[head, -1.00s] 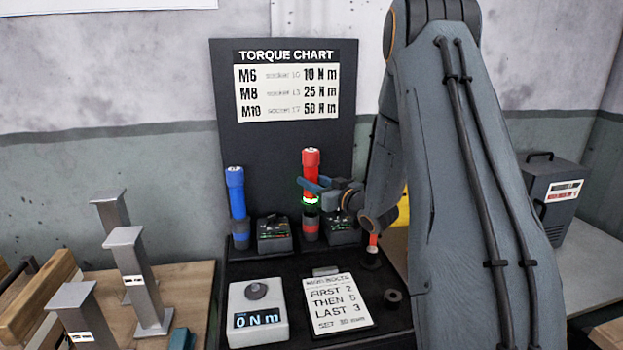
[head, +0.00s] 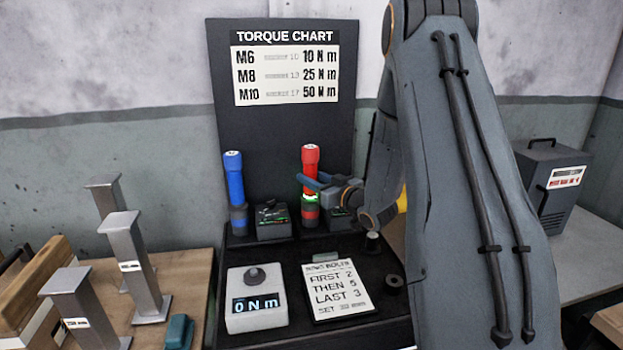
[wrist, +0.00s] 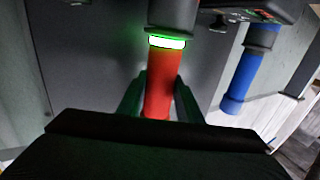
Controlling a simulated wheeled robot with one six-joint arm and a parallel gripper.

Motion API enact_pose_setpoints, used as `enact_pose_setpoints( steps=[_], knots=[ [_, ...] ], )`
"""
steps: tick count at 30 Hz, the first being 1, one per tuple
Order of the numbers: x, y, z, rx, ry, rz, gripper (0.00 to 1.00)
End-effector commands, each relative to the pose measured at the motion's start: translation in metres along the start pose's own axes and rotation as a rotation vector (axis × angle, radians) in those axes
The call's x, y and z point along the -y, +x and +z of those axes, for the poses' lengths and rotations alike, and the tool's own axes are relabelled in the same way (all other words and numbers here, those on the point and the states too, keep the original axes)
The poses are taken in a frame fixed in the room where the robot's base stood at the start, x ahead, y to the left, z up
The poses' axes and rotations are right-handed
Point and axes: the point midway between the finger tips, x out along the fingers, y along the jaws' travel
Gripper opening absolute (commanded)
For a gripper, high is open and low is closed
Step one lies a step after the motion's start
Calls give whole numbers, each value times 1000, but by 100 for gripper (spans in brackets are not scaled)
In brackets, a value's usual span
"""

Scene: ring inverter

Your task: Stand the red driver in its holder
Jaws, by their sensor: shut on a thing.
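The red driver (head: 310,158) stands upright in front of the dark back panel, with a lit green ring low on its body. My gripper (head: 314,183) is shut on the red handle from the right. Its two fingers (wrist: 160,98) lie on either side of the red handle (wrist: 160,78) in the wrist view. The red-banded holder (head: 308,217) is directly under the driver. The driver's lower end meets or enters it; I cannot tell how deep it sits.
A blue driver (head: 235,180) stands upright to the left, with a small dark box (head: 272,221) between the two. A torque readout (head: 256,300) and a clipboard (head: 338,290) lie in front. Grey metal posts (head: 135,265) stand on the left bench.

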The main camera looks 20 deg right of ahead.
Motion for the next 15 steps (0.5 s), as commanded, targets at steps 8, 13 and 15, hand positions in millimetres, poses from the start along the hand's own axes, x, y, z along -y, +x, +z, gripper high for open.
enact_pose_setpoints(
  steps=[8, 13, 15],
  knots=[
    [0, 0, 0, -4, -1, 0, 3],
    [0, 0, 2, -4, -1, 0, 3],
    [0, 0, 3, -4, -1, 0, 3]
  ],
)
